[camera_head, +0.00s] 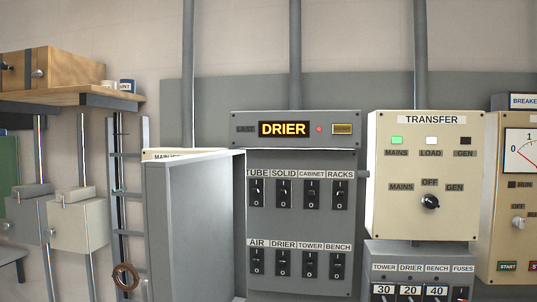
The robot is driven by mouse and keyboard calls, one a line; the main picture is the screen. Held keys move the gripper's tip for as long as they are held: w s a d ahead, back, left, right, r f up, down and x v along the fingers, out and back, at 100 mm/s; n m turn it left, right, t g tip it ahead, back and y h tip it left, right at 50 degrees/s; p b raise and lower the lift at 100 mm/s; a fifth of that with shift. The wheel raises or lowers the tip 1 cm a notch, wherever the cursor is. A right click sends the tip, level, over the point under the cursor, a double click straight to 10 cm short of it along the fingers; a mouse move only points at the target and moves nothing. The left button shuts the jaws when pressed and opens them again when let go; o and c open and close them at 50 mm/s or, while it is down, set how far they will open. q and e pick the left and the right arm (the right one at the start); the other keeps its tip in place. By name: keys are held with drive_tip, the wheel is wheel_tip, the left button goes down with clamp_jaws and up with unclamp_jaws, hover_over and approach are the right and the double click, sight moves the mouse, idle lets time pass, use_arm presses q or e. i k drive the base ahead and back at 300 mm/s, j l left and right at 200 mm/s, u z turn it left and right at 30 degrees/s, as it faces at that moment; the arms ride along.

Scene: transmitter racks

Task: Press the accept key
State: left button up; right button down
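A grey annunciator panel (296,143) is on the wall in the middle of the head view. Its lit display (284,129) reads DRIER in amber letters. A small red lamp (319,129) glows to the right of the display. Right of the lamp is a small amber rectangular key (342,129); its lettering is too small to read, so I cannot tell for sure that it is the accept key. Nothing touches or covers it. Neither of my grippers is in view.
Below the panel is a switch board (299,225) with two rows of black rocker switches. A grey cabinet door (195,228) stands open at its left and juts outward. A cream TRANSFER box (425,165) hangs at the right. A wooden shelf (70,97) is at upper left.

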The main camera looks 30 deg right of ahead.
sight(337, 129)
drive_tip(key=z, duration=1.25)
